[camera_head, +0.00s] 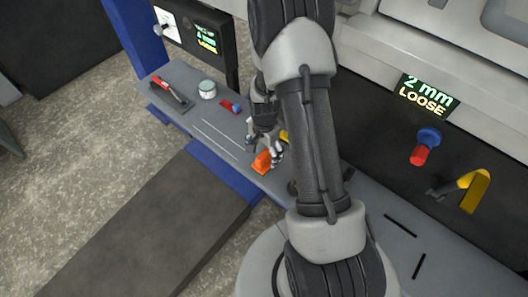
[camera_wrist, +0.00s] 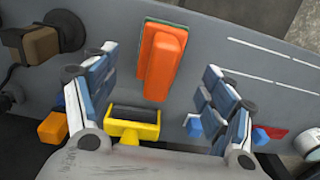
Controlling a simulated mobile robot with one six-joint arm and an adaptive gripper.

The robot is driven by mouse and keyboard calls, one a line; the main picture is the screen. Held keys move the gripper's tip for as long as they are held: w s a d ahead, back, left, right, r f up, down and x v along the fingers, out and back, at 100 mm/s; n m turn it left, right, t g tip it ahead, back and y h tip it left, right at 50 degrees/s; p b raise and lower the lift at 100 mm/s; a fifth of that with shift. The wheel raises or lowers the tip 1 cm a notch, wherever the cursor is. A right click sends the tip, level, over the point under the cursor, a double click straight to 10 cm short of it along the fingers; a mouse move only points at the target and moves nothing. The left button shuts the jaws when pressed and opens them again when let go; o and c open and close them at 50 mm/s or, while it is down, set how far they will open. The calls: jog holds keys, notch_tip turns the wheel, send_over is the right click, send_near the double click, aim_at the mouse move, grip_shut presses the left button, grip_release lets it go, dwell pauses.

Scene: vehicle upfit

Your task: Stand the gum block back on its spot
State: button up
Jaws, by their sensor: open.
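An orange block (camera_wrist: 163,62) with a raised, narrower ridge lies on a thin green-edged base on the grey bench. It is the likeliest gum block, but I cannot tell for certain. It also shows at the bench's front edge in the head view (camera_head: 262,162). My gripper (camera_wrist: 158,64) is open, its two fingers spread to either side of the orange block's near part in the wrist view. I see no contact between them. In the head view my gripper (camera_head: 268,146) is just behind the block, partly hidden by my arm.
A yellow tool with a dark face (camera_wrist: 133,123) lies near my gripper. A brown block (camera_wrist: 36,46) with a black round part is at left; a small blue block (camera_wrist: 193,126) is at right. A red-handled tool (camera_head: 171,91) and white tub (camera_head: 207,89) stand further along the bench.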

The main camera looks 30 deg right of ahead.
jog(key=shift+r+p, duration=0.45)
jog(key=shift+r, duration=0.5)
jog(key=shift+r, duration=0.1)
jog(key=shift+r, duration=0.35)
dwell(0.5)
jog(key=shift+w+r, duration=0.1)
jog(key=shift+r, duration=0.2)
jog(key=s+a+r+n+t, duration=0.1)
jog(key=s+a+r+n, duration=0.15)
jog(key=r, duration=0.85)
jog(key=s+a+r+n+t, duration=0.1)
jog(key=a+r+n, duration=0.3)
jog(key=r, duration=0.6)
jog(key=s+a+r+n+t, duration=0.1)
jog(key=s+a+r+n, duration=0.2)
jog(key=s+r, duration=0.3)
jog(key=s+a+r+n+t, duration=0.1)
jog(key=s+a+r+n, duration=0.2)
jog(key=s+r, duration=0.3)
jog(key=s+n, duration=0.1)
jog(key=s, duration=0.3)
jog(key=shift+s+r+t, duration=0.15)
jog(key=shift+t, duration=0.15)
